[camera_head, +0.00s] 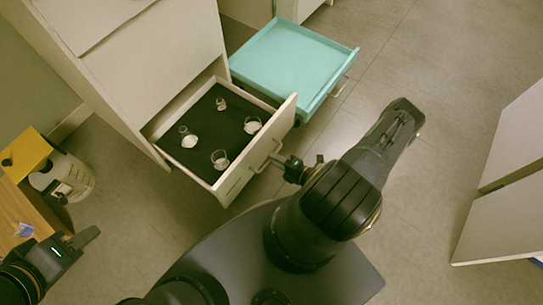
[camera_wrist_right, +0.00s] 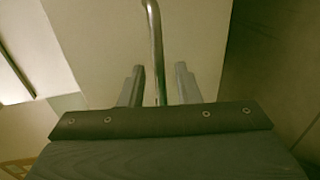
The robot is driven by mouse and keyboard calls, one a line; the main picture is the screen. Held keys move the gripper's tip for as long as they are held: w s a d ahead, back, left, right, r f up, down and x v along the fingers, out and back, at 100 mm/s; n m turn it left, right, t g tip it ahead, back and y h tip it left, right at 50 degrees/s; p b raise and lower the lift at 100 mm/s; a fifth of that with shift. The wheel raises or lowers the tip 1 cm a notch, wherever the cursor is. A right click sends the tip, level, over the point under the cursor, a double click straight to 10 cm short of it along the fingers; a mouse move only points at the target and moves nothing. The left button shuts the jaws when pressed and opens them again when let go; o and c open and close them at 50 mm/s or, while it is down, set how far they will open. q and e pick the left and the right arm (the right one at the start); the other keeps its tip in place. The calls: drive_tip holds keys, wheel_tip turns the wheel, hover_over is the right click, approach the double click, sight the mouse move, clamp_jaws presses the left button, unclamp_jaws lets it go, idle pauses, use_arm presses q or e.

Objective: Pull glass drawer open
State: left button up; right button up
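The glass drawer (camera_head: 214,181) is a white drawer with a dark lining, pulled part way out of the white cabinet, with several small glass vessels (camera_head: 220,160) inside. Its metal handle (camera_head: 262,163) is on the front panel. My right gripper (camera_head: 283,166) is at this handle, partly hidden by my own wrist. In the right wrist view, the handle bar (camera_wrist_right: 155,45) passes between the two fingers of my right gripper (camera_wrist_right: 159,85), with visible gaps on both sides. My left gripper (camera_head: 84,238) is at the lower left, away from the drawer; its finger opening is unclear.
A turquoise drawer (camera_head: 290,64) stands open behind the glass drawer. White panels (camera_head: 505,205) stand at the right. Grey floor is free between.

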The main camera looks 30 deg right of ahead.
drive_tip(key=p+v, duration=0.1)
drive_tip(key=v, duration=0.4)
drive_tip(key=shift+s, duration=0.2)
drive_tip(key=shift+w+d+r, duration=0.1)
drive_tip(key=w+a+r+n+g+y, duration=0.1)
drive_tip(key=w+r+n+g+y, duration=0.25)
drive_tip(key=r+n, duration=0.8)
drive_tip(key=w+a+r+n+g+y, duration=0.1)
drive_tip(key=w+r+n+g+y, duration=0.3)
drive_tip(key=r+n, duration=0.75)
drive_tip(key=s+a+r+n+h, duration=0.2)
drive_tip(key=s+r+n+h, duration=0.15)
drive_tip(key=r+n, duration=0.35)
drive_tip(key=s+a+r+n+g+h, duration=0.1)
drive_tip(key=s+a+r+n+h, duration=0.1)
drive_tip(key=s+r+n, duration=0.6)
drive_tip(key=s+a+r+n+h, duration=0.1)
drive_tip(key=a+r+n+h, duration=0.2)
drive_tip(key=n, duration=0.7)
wheel_tip(320, 180, up, 33)
drive_tip(key=p, duration=3.1)
drive_tip(key=shift+d+h+p, duration=0.3)
drive_tip(key=shift+d+p, duration=0.1)
drive_tip(key=shift+d, duration=0.05)
